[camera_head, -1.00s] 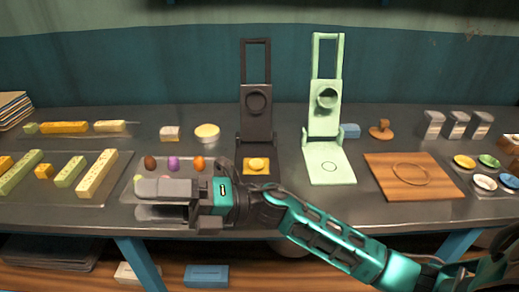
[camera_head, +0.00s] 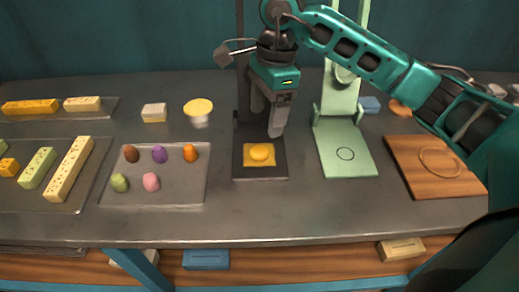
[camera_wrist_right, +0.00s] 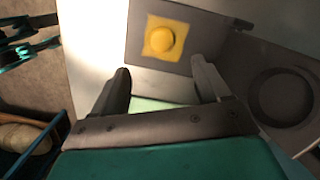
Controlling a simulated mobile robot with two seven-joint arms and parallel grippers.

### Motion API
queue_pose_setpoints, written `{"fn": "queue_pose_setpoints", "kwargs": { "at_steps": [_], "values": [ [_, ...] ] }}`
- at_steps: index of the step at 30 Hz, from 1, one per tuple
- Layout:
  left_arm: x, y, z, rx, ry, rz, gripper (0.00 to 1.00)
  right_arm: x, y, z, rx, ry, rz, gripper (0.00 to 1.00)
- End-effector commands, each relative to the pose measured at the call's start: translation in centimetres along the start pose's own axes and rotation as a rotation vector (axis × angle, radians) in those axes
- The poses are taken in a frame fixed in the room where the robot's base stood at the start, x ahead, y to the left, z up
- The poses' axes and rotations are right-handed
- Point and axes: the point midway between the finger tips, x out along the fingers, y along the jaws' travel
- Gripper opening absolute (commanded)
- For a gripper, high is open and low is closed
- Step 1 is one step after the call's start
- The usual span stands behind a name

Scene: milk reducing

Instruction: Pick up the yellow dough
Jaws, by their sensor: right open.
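The yellow dough (camera_head: 261,152) is a small round lump on a yellow square sheet, on the base of the dark press (camera_head: 247,171). It also shows in the right wrist view (camera_wrist_right: 162,40), beyond my fingertips. My right gripper (camera_head: 267,120) points down above and just behind the dough, its fingers apart. In the right wrist view my right gripper (camera_wrist_right: 160,82) is open with nothing between the fingers. My left gripper is in neither view.
A grey tray (camera_head: 200,198) with several coloured dough balls lies left of the press. A light green press (camera_head: 348,165) stands to the right, then a wooden board (camera_head: 405,182). Other trays with blocks are at the far left.

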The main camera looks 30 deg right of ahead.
Motion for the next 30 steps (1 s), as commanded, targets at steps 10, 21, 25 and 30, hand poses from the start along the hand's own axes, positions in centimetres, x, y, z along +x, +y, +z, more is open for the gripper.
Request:
{"fn": "queue_pose_setpoints", "kwargs": {
  "at_steps": [10,21,25,30],
  "values": [
    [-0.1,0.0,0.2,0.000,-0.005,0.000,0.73,4.3,0.0,0.1,0.001,-0.003,0.001,0.76],
    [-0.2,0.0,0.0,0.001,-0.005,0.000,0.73,9.0,-0.2,0.2,0.001,-0.005,0.001,0.76],
    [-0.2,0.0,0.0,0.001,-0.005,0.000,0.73,9.4,-0.2,0.1,0.000,-0.003,0.000,0.76],
    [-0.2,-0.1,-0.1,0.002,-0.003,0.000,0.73,9.4,-0.2,0.1,0.000,-0.004,0.000,0.74]
  ]
}}
